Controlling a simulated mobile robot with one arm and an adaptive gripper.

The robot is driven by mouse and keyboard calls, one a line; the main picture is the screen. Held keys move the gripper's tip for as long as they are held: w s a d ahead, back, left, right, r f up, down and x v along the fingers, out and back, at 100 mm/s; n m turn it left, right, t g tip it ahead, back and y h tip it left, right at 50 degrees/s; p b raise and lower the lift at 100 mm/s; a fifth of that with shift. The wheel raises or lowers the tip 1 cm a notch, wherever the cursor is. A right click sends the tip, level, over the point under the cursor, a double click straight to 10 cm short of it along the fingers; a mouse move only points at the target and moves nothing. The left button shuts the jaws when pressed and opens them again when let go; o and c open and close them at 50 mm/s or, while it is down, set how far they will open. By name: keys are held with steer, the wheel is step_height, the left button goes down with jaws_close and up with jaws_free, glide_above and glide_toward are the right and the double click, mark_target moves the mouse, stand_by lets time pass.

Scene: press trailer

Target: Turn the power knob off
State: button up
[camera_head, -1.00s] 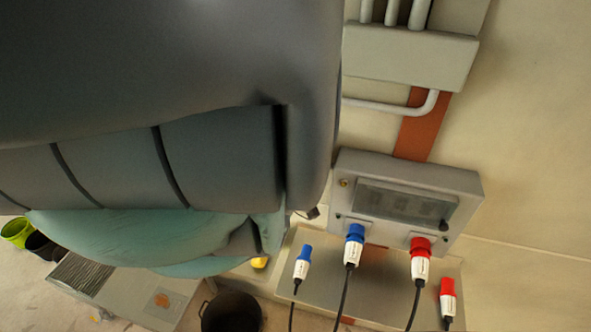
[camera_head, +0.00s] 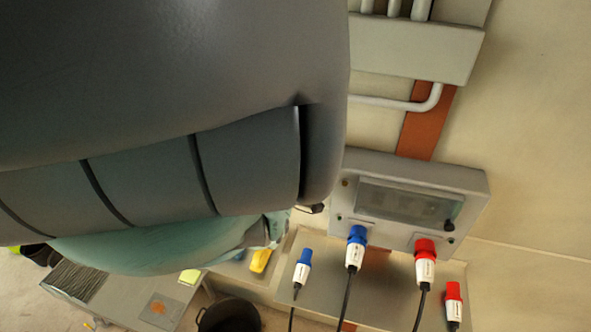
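A grey power box (camera_head: 478,185) is mounted on the wall at the right, with a clear window on its front. A small black knob (camera_head: 449,225) sits at the window's lower right corner; I cannot tell its setting. My large grey arm fills the left half and hides much of the view. A small dark tip (camera_head: 312,208) pokes out at the arm's edge, left of the box and apart from the black knob. It may be part of my gripper, but the rest is hidden and its opening does not show.
A blue plug (camera_head: 355,250) and a red plug (camera_head: 425,268) sit in the box's underside, cables hanging. Another blue plug (camera_head: 303,265) and red plug (camera_head: 453,298) are beside them. A black bucket (camera_head: 230,315) and a table (camera_head: 185,305) are below. The wall at right is clear.

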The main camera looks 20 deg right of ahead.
steer(key=shift+w+a, duration=0.1)
steer(key=shift+a, duration=0.1)
steer(key=o, duration=1.2)
steer(key=shift+d, duration=0.1)
steer(key=shift+d+r+m+p, duration=0.1)
steer(key=shift+m+p, duration=0.2)
steer(key=shift+p, duration=0.25)
